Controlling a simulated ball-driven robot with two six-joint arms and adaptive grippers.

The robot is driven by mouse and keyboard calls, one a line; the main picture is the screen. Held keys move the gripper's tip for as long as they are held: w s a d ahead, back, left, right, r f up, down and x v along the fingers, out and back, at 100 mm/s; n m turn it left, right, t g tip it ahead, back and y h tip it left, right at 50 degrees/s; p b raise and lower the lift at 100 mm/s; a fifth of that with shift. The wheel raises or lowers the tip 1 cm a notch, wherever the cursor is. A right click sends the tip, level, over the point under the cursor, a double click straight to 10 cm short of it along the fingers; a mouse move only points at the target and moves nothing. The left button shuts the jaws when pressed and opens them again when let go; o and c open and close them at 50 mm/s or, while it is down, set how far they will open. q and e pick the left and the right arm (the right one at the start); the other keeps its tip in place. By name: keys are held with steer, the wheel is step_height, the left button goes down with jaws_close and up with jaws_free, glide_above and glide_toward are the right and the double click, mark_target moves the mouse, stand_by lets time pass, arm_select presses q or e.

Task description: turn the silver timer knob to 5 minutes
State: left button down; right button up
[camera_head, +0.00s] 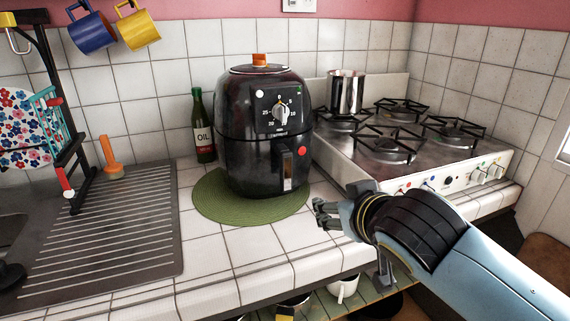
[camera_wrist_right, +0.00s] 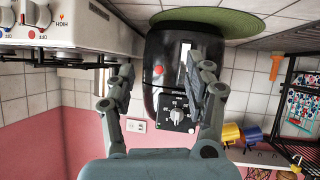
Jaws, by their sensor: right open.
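The silver timer knob (camera_head: 280,113) is on the dark front panel of the black air fryer (camera_head: 235,110), with a ring of numbers around it. Its exact setting is too small to read. My right gripper (camera_head: 325,214) is open and empty in front of the fryer, lower than the knob and to its right, touching nothing. In the right wrist view, which is upside down, the open fingers (camera_wrist_right: 167,70) frame the fryer (camera_wrist_right: 160,95). The knob (camera_wrist_right: 177,116) shows between the fingers, some way beyond them. My left gripper is not in view.
The fryer stands on a round green mat (camera_head: 215,205). An oil bottle (camera_head: 203,130) stands left of it. A gas stove (camera_head: 350,160) with a metal pot (camera_head: 346,92) is at the right. White tiled counter (camera_head: 270,245) lies clear in front.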

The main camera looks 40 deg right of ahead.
mark_target(285, 119)
steer(key=w+a+r+t, duration=0.1)
steer(key=w+r+t, duration=0.5)
steer(key=w+r, duration=0.35)
steer(key=shift+t+y, duration=0.3)
steer(key=shift+y, duration=0.1)
steer(key=p+x, duration=0.1)
steer(key=x, duration=0.2)
steer(key=p+x, duration=0.1)
steer(key=x, duration=0.2)
steer(key=p+x, duration=0.1)
steer(key=x, duration=0.2)
steer(key=shift+w+d+r, duration=0.2)
steer(key=shift+w+r, duration=0.1)
steer(key=shift+c, duration=0.3)
steer(key=c, duration=1)
